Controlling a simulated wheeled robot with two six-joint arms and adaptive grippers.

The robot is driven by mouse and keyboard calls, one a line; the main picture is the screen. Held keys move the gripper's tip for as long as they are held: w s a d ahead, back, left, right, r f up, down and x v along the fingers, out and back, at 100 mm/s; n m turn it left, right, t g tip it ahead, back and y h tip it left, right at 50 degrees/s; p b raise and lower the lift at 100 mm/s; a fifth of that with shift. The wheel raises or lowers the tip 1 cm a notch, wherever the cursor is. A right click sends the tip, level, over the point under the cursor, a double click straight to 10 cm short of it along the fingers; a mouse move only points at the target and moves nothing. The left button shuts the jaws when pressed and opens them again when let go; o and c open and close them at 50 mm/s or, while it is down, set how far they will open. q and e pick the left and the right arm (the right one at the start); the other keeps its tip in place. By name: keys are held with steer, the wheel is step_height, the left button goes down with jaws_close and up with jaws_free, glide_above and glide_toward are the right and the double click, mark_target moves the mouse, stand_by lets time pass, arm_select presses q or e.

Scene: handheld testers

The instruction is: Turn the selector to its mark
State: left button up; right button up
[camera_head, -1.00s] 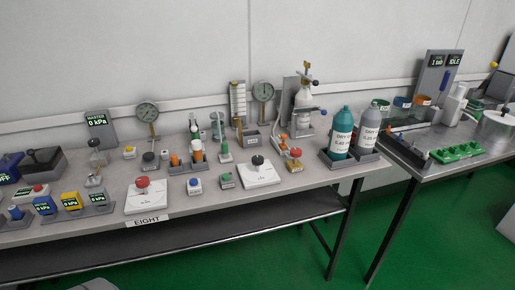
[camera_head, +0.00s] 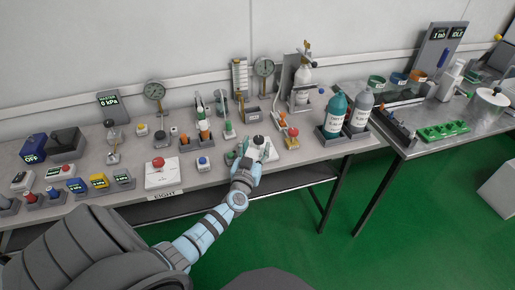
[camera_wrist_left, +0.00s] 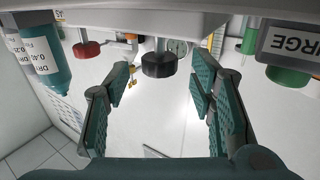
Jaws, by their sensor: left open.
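A black round knob (camera_head: 258,140) stands on a white plate (camera_head: 271,153) near the table's front edge; it looks like the selector. The knob also shows in the left wrist view (camera_wrist_left: 158,64), where the scene hangs upside down. My left gripper (camera_head: 246,155) is just in front of the knob and partly hides the plate. In the left wrist view, my left gripper (camera_wrist_left: 161,88) is open and empty, its fingers spread to either side of the knob's line. No contact with the knob shows. The mark is too small to make out. My right gripper is not seen.
A small block with a green button (camera_wrist_left: 288,74) stands close on one side of the knob, a red knob (camera_head: 292,132) on the other. Another white plate with a red knob (camera_head: 158,162) is further left. Teal (camera_head: 335,112) and grey (camera_head: 360,108) bottles stand right.

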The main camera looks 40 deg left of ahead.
arm_select(q)
steer(key=shift+x, duration=0.8)
steer(key=shift+c, duration=0.2)
steer(key=c, duration=1.1)
steer(key=shift+d+r+n+g+y+p, duration=0.2)
steer(key=shift+r+n+g+y+p, duration=0.2)
steer(key=shift+n+y+p, duration=0.55)
steer(key=shift+f+g+y+p, duration=0.15)
steer(key=shift+g+y+p, duration=0.15)
steer(key=shift+p, duration=0.3)
steer(key=shift+f, duration=0.25)
steer(key=o, duration=1.1)
steer(key=shift+o, duration=0.2)
